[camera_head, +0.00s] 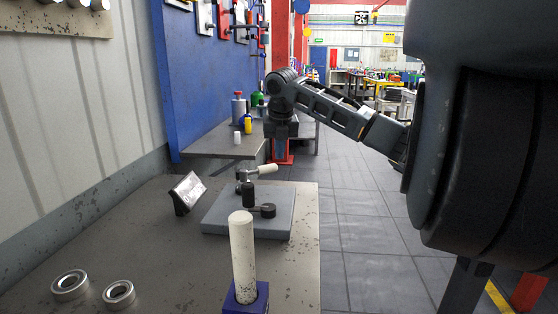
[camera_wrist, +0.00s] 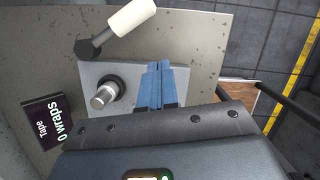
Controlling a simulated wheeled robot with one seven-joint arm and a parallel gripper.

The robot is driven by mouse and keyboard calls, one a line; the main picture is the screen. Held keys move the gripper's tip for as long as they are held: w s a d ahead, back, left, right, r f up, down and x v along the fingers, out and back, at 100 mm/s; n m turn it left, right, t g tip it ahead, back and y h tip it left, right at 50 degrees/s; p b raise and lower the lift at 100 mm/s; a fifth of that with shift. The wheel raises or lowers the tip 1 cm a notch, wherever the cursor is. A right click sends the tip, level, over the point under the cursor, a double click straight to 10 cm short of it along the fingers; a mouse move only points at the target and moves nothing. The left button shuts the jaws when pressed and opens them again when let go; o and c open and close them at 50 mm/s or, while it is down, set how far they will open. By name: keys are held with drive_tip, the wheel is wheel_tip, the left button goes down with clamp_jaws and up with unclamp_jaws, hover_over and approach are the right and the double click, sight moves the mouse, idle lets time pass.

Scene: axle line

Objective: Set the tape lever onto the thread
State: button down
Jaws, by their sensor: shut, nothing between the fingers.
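The lever has a white handle (camera_wrist: 134,17) and a dark head; in the wrist view it lies at the top, just past the grey plate's edge. In the head view its white handle (camera_head: 266,170) shows behind the plate's dark parts. A bright metal stub (camera_wrist: 103,96), apparently the thread, stands in a dark collar on the plate (camera_wrist: 122,72). My gripper (camera_wrist: 160,70) is shut and empty, its blue fingers to the right of the stub and apart from the lever. In the head view my gripper (camera_head: 282,155) points down above the plate's far side.
A small display (camera_wrist: 45,122) left of the plate reads "Tape 0 wraps". The head view shows a dark knobbed part (camera_head: 266,210) on the plate, a white cylinder (camera_head: 242,255) in a blue holder, and two metal rings (camera_head: 70,285).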

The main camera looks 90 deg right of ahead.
drive_tip(key=shift+s+v, duration=0.15)
drive_tip(key=shift+v, duration=1.1)
drive_tip(key=shift+s+v, duration=0.1)
drive_tip(key=shift+v, duration=1.15)
drive_tip(key=shift+d+r, duration=0.1)
